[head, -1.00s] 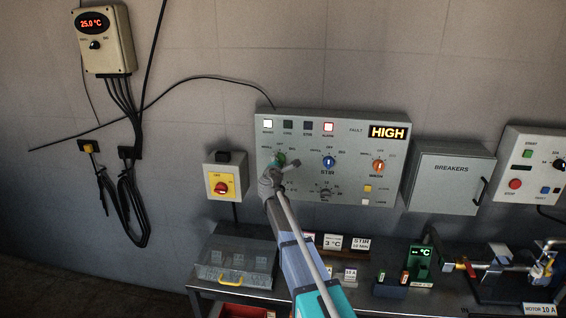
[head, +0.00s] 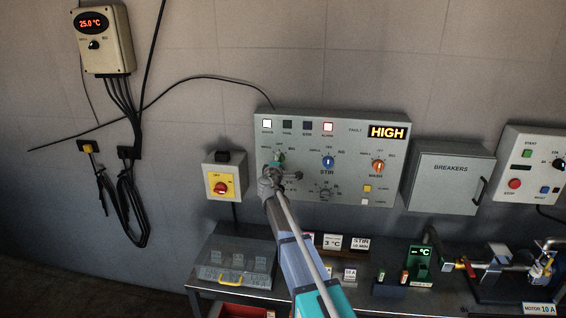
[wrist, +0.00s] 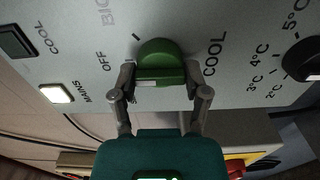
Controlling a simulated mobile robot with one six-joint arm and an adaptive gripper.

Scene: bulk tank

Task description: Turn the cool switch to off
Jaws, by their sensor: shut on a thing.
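The green cool switch (head: 279,157) is on the left of the grey control panel (head: 340,120), partly hidden by my gripper (head: 275,172). In the wrist view the green knob (wrist: 160,54) fills the space between my fingers. My gripper (wrist: 160,78) is shut on it, one finger on each side. The OFF label (wrist: 103,61) lies left of the knob and the COOL label (wrist: 213,54) right of it. The cool lamp (head: 287,126) is dark.
The blue stir knob (head: 328,162) and orange wash knob (head: 378,167) sit to the right on the panel. A bench with a clear-lidded case (head: 232,262) stands below.

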